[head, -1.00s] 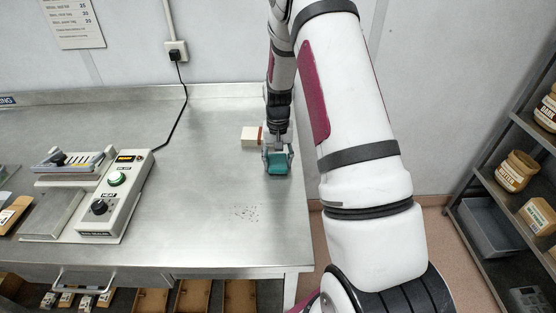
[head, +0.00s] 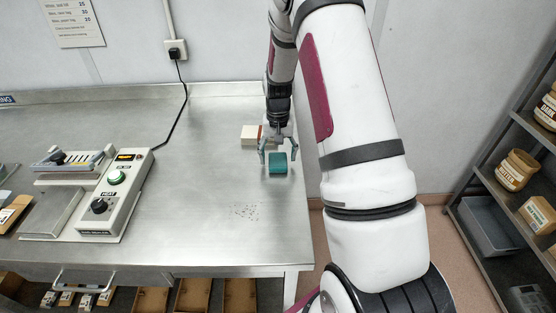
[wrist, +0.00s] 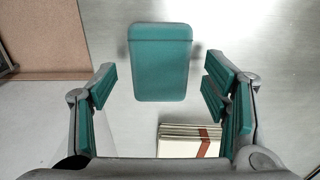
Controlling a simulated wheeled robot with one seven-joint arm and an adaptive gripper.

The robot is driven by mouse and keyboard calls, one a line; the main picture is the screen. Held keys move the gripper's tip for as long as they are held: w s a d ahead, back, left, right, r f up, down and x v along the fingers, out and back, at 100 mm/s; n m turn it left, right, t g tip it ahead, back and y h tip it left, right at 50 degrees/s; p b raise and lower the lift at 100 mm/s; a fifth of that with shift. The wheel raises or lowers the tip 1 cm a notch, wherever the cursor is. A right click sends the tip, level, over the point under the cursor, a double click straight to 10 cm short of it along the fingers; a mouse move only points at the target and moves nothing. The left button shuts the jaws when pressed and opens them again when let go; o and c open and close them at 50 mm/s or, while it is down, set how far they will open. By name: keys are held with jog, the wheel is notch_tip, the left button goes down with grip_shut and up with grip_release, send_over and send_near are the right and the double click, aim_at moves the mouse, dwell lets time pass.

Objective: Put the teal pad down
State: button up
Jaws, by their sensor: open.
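The teal pad (head: 278,164) rests on the metal table near its right edge. In the wrist view the pad (wrist: 160,62) is a rounded teal block, lying between and just beyond the fingertips, touching neither finger. In the wrist view the gripper (wrist: 158,88) shows gaps on both sides of the pad.
A cream stack with a red-brown band (head: 250,136) stands on the table just left of my gripper; it also shows in the wrist view (wrist: 185,142). A bag sealer (head: 115,195) sits farther left. Dark specks (head: 245,211) lie on the otherwise clear tabletop in front.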

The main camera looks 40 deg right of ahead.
aim_at(278, 160)
jog(key=s+a+r+n+t+b, duration=0.1)
jog(key=s+a+r, duration=0.15)
jog(key=r, duration=0.75)
jog(key=s+a+r, duration=0.1)
jog(key=a+r, duration=0.3)
jog(key=r, duration=0.5)
jog(key=s+a+r+n+t, duration=0.2)
jog(key=s+a+r, duration=0.3)
jog(key=s, duration=0.5)
jog(key=s+a+r+n+t, duration=0.2)
jog(key=s+a+r, duration=0.3)
jog(key=s+a, duration=0.3)
jog(key=s+n, duration=0.1)
jog(key=s, duration=0.2)
jog(key=shift+s+a+r+n, duration=0.15)
jog(key=shift+s+a+n, duration=0.05)
jog(key=shift+n, duration=0.2)
